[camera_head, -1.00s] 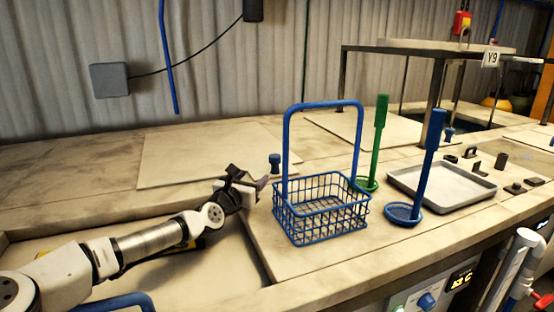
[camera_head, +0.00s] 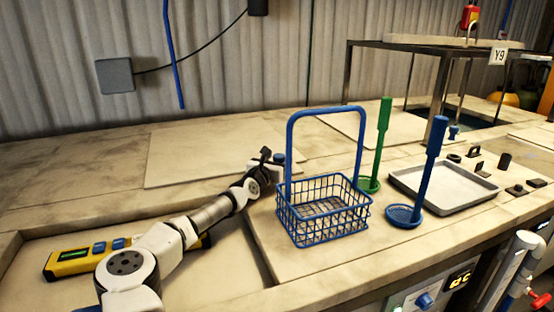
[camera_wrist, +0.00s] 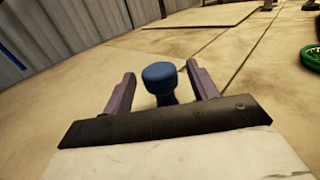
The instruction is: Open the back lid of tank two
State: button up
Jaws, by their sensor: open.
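A dark blue knob (camera_head: 279,158) stands up from the pale worktop behind the blue basket. In the wrist view the knob (camera_wrist: 160,74) shows between the two fingers of my gripper (camera_wrist: 162,84). My gripper (camera_head: 266,157) is open, with a gap visible on each side of the knob. The pale lid surface (camera_wrist: 120,65) around the knob has dark seams to its right. The lid's full outline is hidden by my arm and the basket in the head view. I cannot tell which tank number it belongs to.
A blue wire basket (camera_head: 325,232) with a tall handle stands just right of my gripper. Green (camera_head: 369,185) and blue (camera_head: 404,215) long-handled dippers and a grey tray (camera_head: 445,194) are further right. A yellow device (camera_head: 75,262) lies left. A flat panel (camera_head: 205,155) lies behind.

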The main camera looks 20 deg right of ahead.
grip_shut()
dwell(0.5)
